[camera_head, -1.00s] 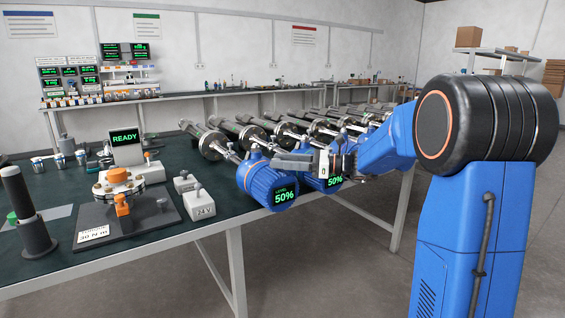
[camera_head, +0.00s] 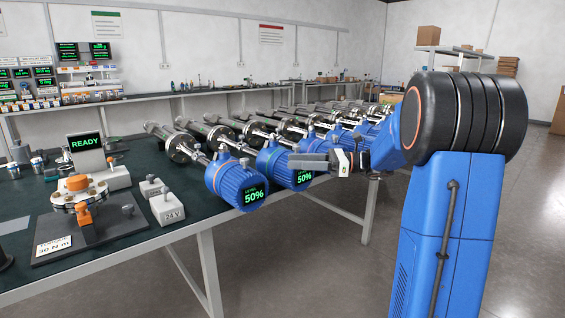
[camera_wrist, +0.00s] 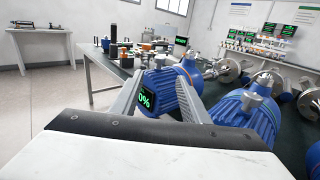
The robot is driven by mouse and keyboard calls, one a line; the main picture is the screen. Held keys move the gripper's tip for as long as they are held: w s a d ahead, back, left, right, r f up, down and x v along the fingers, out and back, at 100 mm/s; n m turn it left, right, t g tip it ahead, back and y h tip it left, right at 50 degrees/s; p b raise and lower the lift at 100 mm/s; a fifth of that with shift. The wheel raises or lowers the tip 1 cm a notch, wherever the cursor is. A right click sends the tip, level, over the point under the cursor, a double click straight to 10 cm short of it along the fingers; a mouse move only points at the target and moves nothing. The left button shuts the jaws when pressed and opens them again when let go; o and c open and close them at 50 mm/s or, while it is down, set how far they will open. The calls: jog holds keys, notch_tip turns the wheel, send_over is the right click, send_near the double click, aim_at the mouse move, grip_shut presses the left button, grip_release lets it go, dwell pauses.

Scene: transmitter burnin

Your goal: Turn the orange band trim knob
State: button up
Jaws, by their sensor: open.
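In the head view, an orange round part (camera_head: 77,183) tops a metal flanged fixture on a dark plate at the table's left. An orange upright piece (camera_head: 83,214) stands at its front. Which of these, if either, is the band trim knob I cannot tell. Blue transmitters with grey top knobs line the table edge; the nearest (camera_head: 236,184) and second (camera_head: 283,166) read 50%. My gripper (camera_head: 300,161) is open and empty, near the second transmitter in the picture. In the wrist view, my gripper's fingers (camera_wrist: 157,74) stand apart, with a transmitter (camera_wrist: 165,88) and its grey knob between them in the picture.
A READY display (camera_head: 86,143) and a 24 V box (camera_head: 167,209) stand near the fixture. Steel tubes run back from the transmitters across the dark table (camera_head: 185,222). The floor in front of the table is clear.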

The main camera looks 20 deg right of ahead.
jog(key=shift+v, duration=1.25)
jog(key=s+a+f+n+g+h, duration=0.3)
jog(key=s+a+f+n, duration=0.15)
jog(key=s+a, duration=0.4)
jog(key=s+a+f+n+g+h, duration=0.3)
jog(key=s+a+f+n+h, duration=0.15)
jog(key=s+a, duration=0.35)
jog(key=s+d+f+n+t+h, duration=0.1)
jog(key=s+d+f+n+h, duration=0.2)
jog(key=s+n, duration=0.4)
jog(key=s+d+f+n+t+h, duration=0.2)
jog(key=s+f+n+h, duration=0.4)
jog(key=s, duration=0.5)
jog(key=shift+d+n, duration=0.5)
jog(key=shift+d, duration=0.3)
